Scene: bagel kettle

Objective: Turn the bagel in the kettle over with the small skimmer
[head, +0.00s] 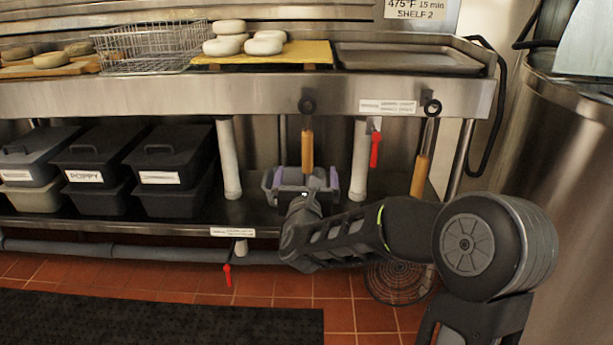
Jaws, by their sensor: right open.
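A tool with a wooden handle (307,150) hangs from a round hook under the steel table's front edge. Its lower end is hidden behind my right gripper. My right gripper (302,179) is open, its two fingers spread to either side of the handle's lower end; I cannot tell whether they touch it. A second wooden-handled tool (421,174) hangs further right, and a round wire skimmer head (398,281) shows low beneath it, partly behind my arm. A large steel kettle (575,140) stands at the right edge. Its inside and any bagel in it are out of sight. My left gripper is not in view.
The steel table (250,97) carries pale dough rings (229,29) on a yellow board (305,55), a wire basket (150,47) and an empty tray (408,58). Red valve handles (376,150) hang near the tools.

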